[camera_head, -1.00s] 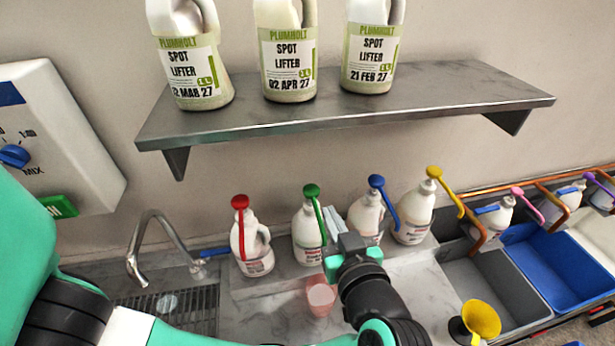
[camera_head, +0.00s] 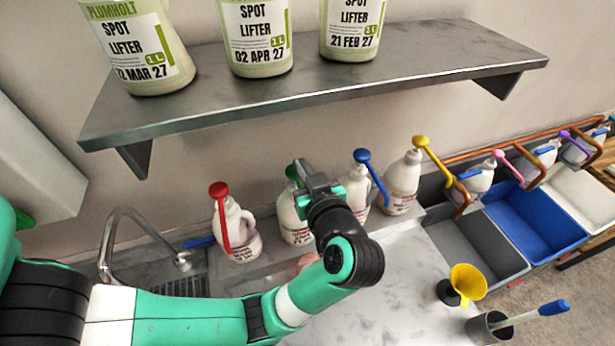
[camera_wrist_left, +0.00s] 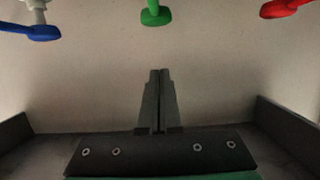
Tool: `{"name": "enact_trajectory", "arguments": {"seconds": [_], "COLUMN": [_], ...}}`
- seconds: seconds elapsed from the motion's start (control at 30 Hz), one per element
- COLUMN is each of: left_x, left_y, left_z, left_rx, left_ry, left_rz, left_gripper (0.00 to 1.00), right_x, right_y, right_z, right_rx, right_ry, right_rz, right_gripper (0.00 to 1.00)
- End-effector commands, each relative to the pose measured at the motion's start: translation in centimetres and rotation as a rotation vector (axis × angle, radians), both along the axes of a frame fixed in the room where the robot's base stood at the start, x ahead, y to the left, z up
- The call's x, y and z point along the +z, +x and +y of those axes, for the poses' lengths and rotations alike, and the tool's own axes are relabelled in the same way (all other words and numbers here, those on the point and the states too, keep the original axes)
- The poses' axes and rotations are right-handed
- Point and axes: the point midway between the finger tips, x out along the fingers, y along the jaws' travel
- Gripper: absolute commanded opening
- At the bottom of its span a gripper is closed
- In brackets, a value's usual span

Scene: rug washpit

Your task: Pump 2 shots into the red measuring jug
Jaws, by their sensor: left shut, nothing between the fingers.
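My left gripper (camera_head: 308,172) is shut and empty, held up at the height of the green pump head (camera_head: 292,172). In the head view it partly covers that head and its white bottle (camera_head: 294,224). In the left wrist view the closed fingers (camera_wrist_left: 160,75) point up the picture, with the green pump head (camera_wrist_left: 155,14) beyond and apart from the tips. The red measuring jug (camera_head: 305,260) stands in front of the green-pump bottle, mostly hidden behind my left arm. My right gripper is out of view.
Similar bottles carry red (camera_head: 219,190), blue (camera_head: 362,156) and yellow (camera_head: 420,141) pumps. A metal shelf (camera_head: 330,90) with several spot lifter jugs hangs above. A yellow funnel (camera_head: 467,281) stands at the right. The counter (camera_head: 390,275) between is clear.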

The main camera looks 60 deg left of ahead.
Motion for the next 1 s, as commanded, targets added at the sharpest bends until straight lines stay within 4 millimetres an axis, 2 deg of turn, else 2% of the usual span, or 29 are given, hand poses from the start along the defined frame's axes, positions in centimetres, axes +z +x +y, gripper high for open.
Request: {"name": "enact_trajectory", "arguments": {"seconds": [0.03, 0.2, 0.3, 0.5, 0.87, 1.0], "left_x": [-0.4, -1.3, -3.3, -5.0, -5.1, -4.9], "left_y": [0.0, 0.4, 0.5, 0.5, 0.6, 1.4], "left_z": [1.2, 4.7, 4.4, 4.3, 4.3, 3.6], "left_rx": [0.007, 0.005, -0.002, -0.002, -0.002, -0.018], "left_ry": [0.0, 0.0, 0.001, 0.0, 0.001, 0.003], "left_rz": [0.002, 0.001, 0.005, 0.0, -0.001, 0.007], "left_gripper": [0.0, 0.0, 0.0, 0.0, 0.0, 0.0], "right_x": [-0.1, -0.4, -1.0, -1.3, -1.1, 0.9], "right_y": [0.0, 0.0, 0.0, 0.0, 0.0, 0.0], "right_z": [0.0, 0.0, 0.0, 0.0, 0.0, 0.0], "right_rx": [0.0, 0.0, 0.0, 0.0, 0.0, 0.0], "right_ry": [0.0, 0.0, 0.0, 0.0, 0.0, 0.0], "right_rz": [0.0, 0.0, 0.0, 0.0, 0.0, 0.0], "right_gripper": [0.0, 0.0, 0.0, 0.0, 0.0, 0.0]}}
